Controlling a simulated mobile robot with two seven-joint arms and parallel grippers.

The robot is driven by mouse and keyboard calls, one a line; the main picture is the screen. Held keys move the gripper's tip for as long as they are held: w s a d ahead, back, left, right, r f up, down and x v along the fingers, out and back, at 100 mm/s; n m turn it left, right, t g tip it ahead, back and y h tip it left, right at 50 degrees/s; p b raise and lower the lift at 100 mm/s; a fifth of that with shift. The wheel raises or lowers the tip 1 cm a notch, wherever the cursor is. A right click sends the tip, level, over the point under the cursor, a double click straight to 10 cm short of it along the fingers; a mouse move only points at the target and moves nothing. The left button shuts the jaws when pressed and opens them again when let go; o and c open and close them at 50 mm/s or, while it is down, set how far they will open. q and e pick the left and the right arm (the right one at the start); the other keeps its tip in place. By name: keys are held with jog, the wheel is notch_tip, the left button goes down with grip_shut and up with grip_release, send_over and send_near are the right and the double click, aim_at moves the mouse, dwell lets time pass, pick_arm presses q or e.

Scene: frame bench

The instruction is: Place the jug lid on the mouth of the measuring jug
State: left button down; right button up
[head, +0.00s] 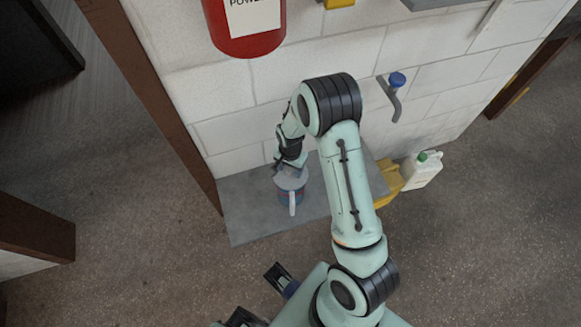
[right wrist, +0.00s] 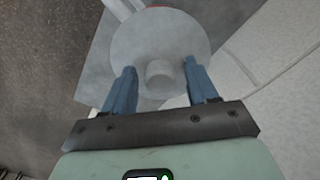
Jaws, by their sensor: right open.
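The measuring jug (head: 285,196), bluish with a white handle, stands upright on the grey bench. The jug lid (head: 291,179), a pale grey disc, lies over its mouth; I cannot tell whether it sits fully flush. In the right wrist view the lid (right wrist: 160,38) fills the upper middle, with its round knob facing me and the jug's handle (right wrist: 121,8) behind. My right gripper (head: 287,166) is just above the lid, open; its blue fingers (right wrist: 160,70) stand apart on either side of the knob. My left gripper (head: 281,279) appears low in the head view, its jaws unclear.
The grey bench (head: 245,222) is bare around the jug. A brick wall rises behind it, with a red container (head: 245,43) and a blue-knobbed hook (head: 396,80) on it. A white bottle with a green cap (head: 423,170) stands to the right, beside something yellow.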

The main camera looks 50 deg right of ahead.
notch_tip(320, 180, up, 12)
jog(key=p, duration=0.2)
jog(key=s+a+f+n+y, duration=0.1)
jog(key=s+a+f+n, duration=0.2)
jog(key=a+f, duration=0.4)
jog(key=s+a+f+n+y, duration=0.1)
jog(key=s+a+f+n, duration=0.2)
jog(key=a+f, duration=0.35)
pick_arm(q)
jog(key=shift+w+r, duration=0.15)
jog(key=shift+r, duration=0.4)
jog(key=shift+w+r, duration=0.15)
jog(key=shift+r, duration=0.4)
pick_arm(e)
jog(key=s+a+f+n+g+y, duration=0.1)
jog(key=s+a+f+n, duration=0.4)
jog(key=s+a+f, duration=0.3)
jog(key=s+a, duration=0.3)
jog(key=shift+s+a+f+y, duration=0.15)
jog(key=shift+a+f+y, duration=0.15)
jog(key=shift+f+y, duration=0.1)
